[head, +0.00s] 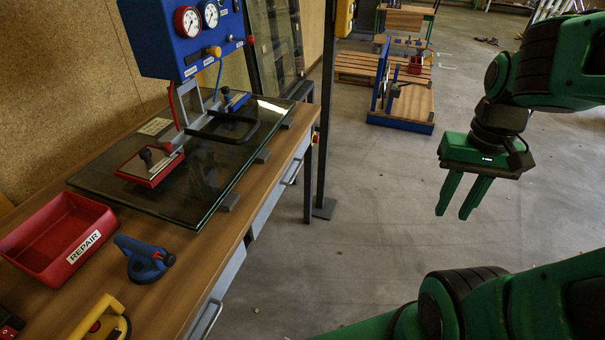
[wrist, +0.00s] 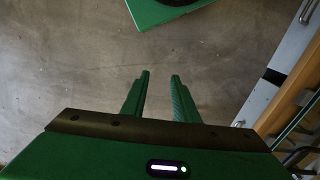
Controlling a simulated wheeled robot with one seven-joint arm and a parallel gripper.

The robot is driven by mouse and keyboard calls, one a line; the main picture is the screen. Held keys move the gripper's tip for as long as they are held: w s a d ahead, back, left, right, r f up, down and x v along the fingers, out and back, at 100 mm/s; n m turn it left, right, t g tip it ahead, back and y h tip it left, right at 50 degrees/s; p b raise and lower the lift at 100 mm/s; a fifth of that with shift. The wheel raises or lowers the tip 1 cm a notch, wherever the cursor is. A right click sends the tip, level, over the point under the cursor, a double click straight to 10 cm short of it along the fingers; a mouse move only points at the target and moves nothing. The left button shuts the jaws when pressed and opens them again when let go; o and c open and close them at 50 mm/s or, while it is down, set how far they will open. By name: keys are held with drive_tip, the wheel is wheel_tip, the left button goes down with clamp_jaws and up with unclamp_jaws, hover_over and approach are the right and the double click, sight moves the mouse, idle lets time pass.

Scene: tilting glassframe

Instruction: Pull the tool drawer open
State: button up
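The workbench (head: 150,297) has grey drawer fronts along its right side. One drawer front (head: 268,207) has a bar handle (head: 293,172); a nearer drawer front (head: 228,278) has another handle (head: 210,318). Both look shut; I cannot tell which is the tool drawer. My gripper (head: 453,213) hangs over the floor, well to the right of the bench, pointing down. Its two green fingers are apart with nothing between them. In the wrist view, the gripper (wrist: 160,74) is over bare floor, and a grey drawer front (wrist: 285,62) shows at the right edge.
A glass pane (head: 210,170) lies on the bench under a blue gauge box (head: 185,40). A red REPAIR bin (head: 60,235) and a blue suction cup (head: 143,262) stand nearer. A dark post (head: 325,120) stands beyond the bench. A wooden cart (head: 402,105) is farther back. The floor between is clear.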

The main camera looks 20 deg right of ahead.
drive_tip(key=w+a+f+t+y, duration=0.35)
drive_tip(key=w+f, duration=0.55)
drive_tip(key=w, duration=0.5)
drive_tip(key=w+a+f+m+t+y, duration=0.1)
drive_tip(key=w+a+f+t+y, duration=0.15)
drive_tip(key=w+f+y, duration=0.8)
drive_tip(key=w+a+f+t+h, duration=0.1)
drive_tip(key=w+a+f+t, duration=0.35)
drive_tip(key=w, duration=1.25)
drive_tip(key=w+a+f+g, duration=0.1)
drive_tip(key=w+a+f, duration=0.3)
drive_tip(key=w+a, duration=0.2)
drive_tip(key=shift+w+a, duration=0.25)
drive_tip(key=shift+c, duration=0.3)
